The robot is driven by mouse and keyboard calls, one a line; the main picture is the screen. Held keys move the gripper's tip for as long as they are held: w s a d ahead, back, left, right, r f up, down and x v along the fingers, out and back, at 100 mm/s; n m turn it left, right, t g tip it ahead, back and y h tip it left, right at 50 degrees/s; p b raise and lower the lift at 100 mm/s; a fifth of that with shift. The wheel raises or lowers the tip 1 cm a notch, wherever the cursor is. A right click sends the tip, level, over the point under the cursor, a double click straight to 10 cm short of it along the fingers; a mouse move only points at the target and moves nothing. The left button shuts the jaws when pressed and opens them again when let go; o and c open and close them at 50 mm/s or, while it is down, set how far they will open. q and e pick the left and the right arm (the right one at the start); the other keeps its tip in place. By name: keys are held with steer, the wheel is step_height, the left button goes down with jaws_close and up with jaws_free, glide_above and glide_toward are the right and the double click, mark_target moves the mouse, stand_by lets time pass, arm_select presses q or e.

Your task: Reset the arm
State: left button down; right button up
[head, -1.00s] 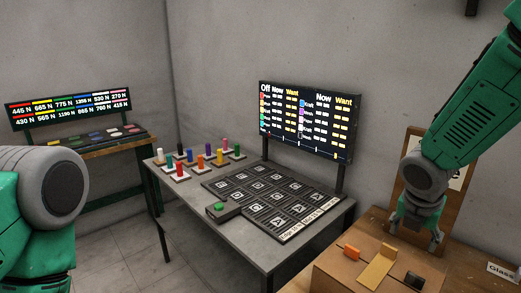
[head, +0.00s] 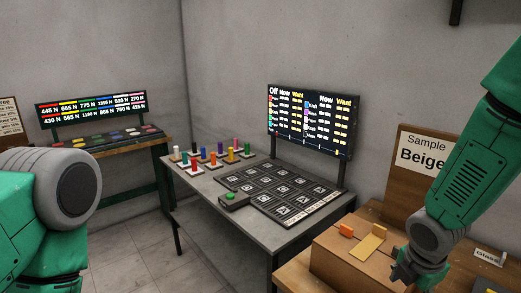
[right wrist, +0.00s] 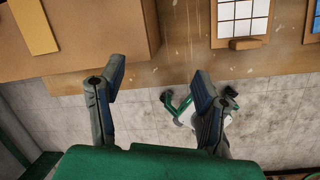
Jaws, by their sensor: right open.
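My right gripper (head: 407,274) is at the lower right in the head view, low beside the brown box on the wooden table. In the right wrist view its two fingers (right wrist: 160,88) are spread apart with nothing between them, above the table's edge and the tiled floor. My left arm shows at the left of the head view as a green and grey link (head: 62,195); its gripper is out of the picture.
The brown box (head: 345,262) bears an orange block (head: 346,230) and a tan bar (head: 368,246). A "Beige" sample board (head: 412,165) stands behind. The grey table (head: 262,238) holds coloured pegs, a tile grid (head: 275,190) and a screen (head: 312,122). Window-like panels (right wrist: 242,18) lie on the wooden table.

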steer(key=s+a+f+m, duration=0.1)
steer(key=s+f+m, duration=0.1)
steer(key=f, duration=0.1)
steer(key=s+a+f+m, duration=0.1)
steer(key=s+f+m, duration=0.1)
steer(key=s, duration=0.1)
steer(key=s+a+f+m+y, duration=0.1)
steer(key=s+f+m, duration=0.1)
steer(key=s+f, duration=0.1)
steer(key=shift+a+f+g, duration=0.25)
steer(key=shift+f+g, duration=0.05)
steer(key=shift+g, duration=0.1)
steer(key=s+f+m+g, duration=0.1)
steer(key=s+f+m, duration=0.4)
steer(key=s+m, duration=0.4)
steer(key=s+f+m, duration=0.5)
steer(key=s+m, duration=0.1)
steer(key=s, duration=0.5)
arm_select(q)
step_height(320, 180, down, 12)
steer(key=b, duration=1.2)
steer(key=shift+s+a, duration=0.2)
arm_select(e)
step_height(320, 180, down, 12)
steer(key=shift+w+a+y, duration=0.15)
steer(key=shift+w+y, duration=0.15)
steer(key=shift+w, duration=0.15)
